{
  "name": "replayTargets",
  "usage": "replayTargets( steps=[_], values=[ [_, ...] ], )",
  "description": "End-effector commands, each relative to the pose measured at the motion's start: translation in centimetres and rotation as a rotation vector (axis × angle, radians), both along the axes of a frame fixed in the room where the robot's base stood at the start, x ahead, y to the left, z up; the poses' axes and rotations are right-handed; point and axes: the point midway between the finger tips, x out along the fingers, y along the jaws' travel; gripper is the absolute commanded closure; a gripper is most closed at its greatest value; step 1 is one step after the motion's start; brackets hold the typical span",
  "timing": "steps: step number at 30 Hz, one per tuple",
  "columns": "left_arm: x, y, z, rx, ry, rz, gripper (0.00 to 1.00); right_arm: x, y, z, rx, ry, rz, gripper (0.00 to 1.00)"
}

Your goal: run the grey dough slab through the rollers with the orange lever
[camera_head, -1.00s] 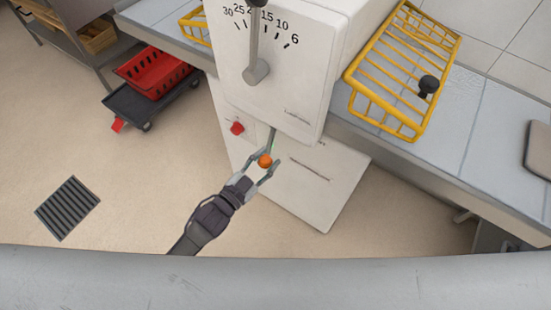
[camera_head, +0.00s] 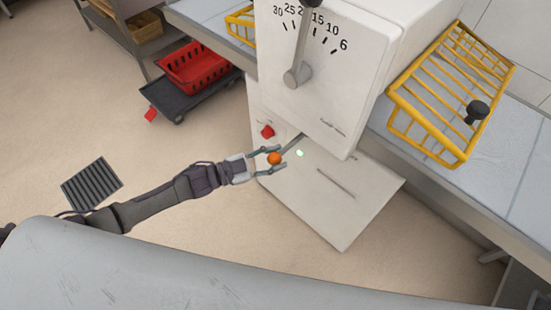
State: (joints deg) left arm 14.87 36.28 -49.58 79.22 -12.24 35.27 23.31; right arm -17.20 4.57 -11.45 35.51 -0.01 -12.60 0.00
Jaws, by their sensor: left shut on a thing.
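The white dough sheeter (camera_head: 325,110) stands in the middle of the view, with a numbered dial on its upper front. The orange lever's round knob (camera_head: 274,158) is low on its front, and its thin grey rod (camera_head: 293,143) slants up to the right under the upper housing. My left gripper (camera_head: 272,159) reaches in from the left and is shut on the orange knob, one finger on each side. The grey dough slab and the rollers do not show. My right gripper is not in view.
A yellow wire guard (camera_head: 425,122) with a black knob (camera_head: 477,111) stands over the right belt table (camera_head: 508,150). A red switch (camera_head: 267,131) is just above my left gripper. A red crate (camera_head: 197,72) sits on a dark dolly (camera_head: 183,103) at left. Open floor lies at left.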

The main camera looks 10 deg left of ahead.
Motion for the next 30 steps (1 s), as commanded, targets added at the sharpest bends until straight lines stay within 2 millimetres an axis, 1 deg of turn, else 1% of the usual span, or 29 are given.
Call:
replayTargets(
  steps=[1, 5, 6, 10, 11, 19, 22, 26, 30],
  values=[
    [-0.4, -0.3, -0.2, 0.0, 0.003, -0.009, 1.0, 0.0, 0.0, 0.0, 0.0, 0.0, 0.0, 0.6],
    [-0.4, -0.4, -0.2, -0.001, 0.003, -0.009, 1.0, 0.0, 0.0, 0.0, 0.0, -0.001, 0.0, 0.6],
    [-0.4, -0.4, -0.2, -0.001, 0.002, -0.009, 0.6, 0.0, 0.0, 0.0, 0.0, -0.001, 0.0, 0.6],
    [-0.3, -0.3, -0.2, 0.0, 0.002, -0.007, 0.38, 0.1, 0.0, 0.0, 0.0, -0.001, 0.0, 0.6],
    [-0.3, -0.3, -0.2, -0.001, 0.002, -0.006, 0.35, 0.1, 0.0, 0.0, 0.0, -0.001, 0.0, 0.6],
    [-0.2, -0.1, -0.1, 0.0, 0.0, -0.003, 0.35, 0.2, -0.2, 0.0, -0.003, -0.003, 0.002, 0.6],
    [-0.4, 0.3, -0.1, 0.001, 0.002, -0.001, 0.35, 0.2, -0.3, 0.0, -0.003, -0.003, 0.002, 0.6],
    [-1.4, 1.9, -0.2, 0.002, 0.002, -0.001, 0.35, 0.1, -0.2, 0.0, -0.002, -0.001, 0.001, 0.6],
    [-3.0, 4.6, -0.2, 0.003, 0.004, -0.002, 0.35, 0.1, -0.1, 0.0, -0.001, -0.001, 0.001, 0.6]
  ],
)
